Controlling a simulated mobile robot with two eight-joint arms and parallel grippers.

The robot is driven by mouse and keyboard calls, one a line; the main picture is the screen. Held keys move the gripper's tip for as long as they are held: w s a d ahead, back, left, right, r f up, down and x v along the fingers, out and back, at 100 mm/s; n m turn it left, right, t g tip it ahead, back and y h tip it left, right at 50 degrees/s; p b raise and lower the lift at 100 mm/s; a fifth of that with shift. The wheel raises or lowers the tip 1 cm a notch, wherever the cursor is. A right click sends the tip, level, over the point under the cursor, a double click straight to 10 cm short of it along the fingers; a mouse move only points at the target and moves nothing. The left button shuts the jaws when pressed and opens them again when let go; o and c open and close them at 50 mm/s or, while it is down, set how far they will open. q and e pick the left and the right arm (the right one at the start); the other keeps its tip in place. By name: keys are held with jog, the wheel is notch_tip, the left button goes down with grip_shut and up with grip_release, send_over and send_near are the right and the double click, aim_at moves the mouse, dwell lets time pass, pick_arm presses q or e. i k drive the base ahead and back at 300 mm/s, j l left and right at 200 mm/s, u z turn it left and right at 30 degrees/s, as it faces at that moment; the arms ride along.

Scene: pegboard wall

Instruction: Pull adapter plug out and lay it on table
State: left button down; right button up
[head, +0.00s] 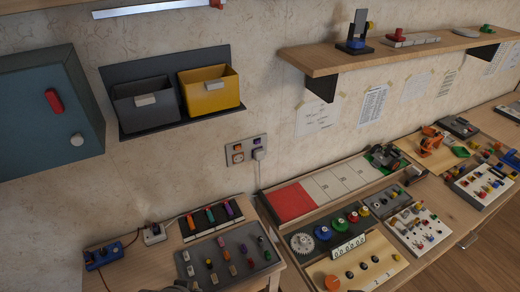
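A whitish adapter plug (258,154) sits at the right-hand socket of a grey wall outlet plate (238,162), against the wall above the table. A thin cord seems to hang below it. The left socket of the plate looks empty, with small coloured parts above the sockets. The wooden table (130,270) stands below, at the lower left. Neither of my grippers can be made out in the head view. A small grey shape at the bottom edge is too cut off to identify.
On the table are a blue device (103,256), a white block (153,234) with a cord, a strip of coloured pieces (212,217) and a grey board (230,256) with several small parts. A red-and-white tray (294,204) stands to the right. The table's front left looks clear.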

aim_at(258, 154)
jog(key=k+l, duration=0.1)
jog(key=l, duration=0.15)
jog(key=k+l+z, duration=0.1)
jog(key=i+l+z, duration=0.15)
jog(key=l, duration=0.8)
jog(key=i+l+z, duration=0.1)
jog(key=l, duration=0.3)
jog(key=i, duration=0.1)
